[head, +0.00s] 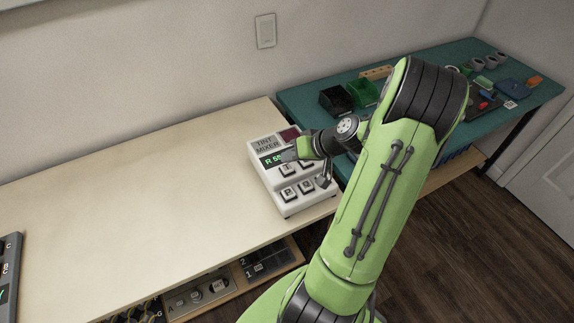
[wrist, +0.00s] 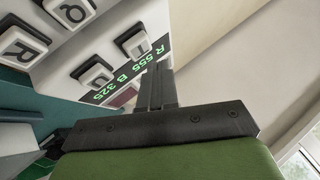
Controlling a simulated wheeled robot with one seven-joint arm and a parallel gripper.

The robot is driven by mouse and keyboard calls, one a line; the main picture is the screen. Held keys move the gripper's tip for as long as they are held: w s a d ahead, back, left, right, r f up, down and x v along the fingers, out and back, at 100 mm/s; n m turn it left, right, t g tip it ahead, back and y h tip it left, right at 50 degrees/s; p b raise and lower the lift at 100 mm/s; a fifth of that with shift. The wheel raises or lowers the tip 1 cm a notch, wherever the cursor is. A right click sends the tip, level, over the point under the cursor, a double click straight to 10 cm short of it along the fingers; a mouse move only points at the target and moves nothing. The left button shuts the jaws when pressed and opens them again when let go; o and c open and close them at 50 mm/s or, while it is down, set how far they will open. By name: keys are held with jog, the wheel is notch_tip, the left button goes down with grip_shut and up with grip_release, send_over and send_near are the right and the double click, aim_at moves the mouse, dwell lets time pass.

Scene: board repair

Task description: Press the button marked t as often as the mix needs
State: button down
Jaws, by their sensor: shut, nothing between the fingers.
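The tint mixer (head: 262,178) is a white box with a sloped face at the right end of the cream table. Its green-lit display (head: 272,160) is partly covered by my gripper in the head view; in the wrist view it reads R 555 and B 325. The button marked T (head: 286,170) sits just below the display. A button that looks like T also shows in the wrist view (wrist: 131,42), near my fingertips. My gripper (wrist: 157,68) is shut and empty, over the mixer's face near the display and T. I cannot tell whether it touches anything.
A teal bench (head: 310,97) behind holds a black bin (head: 333,100), a green bin (head: 363,93) and small parts.

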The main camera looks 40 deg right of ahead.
aim_at(291, 167)
jog(key=shift+r+p, duration=1.6)
jog(key=shift+r, duration=0.8)
jog(key=shift+f, duration=0.1)
jog(key=shift+d, duration=0.1)
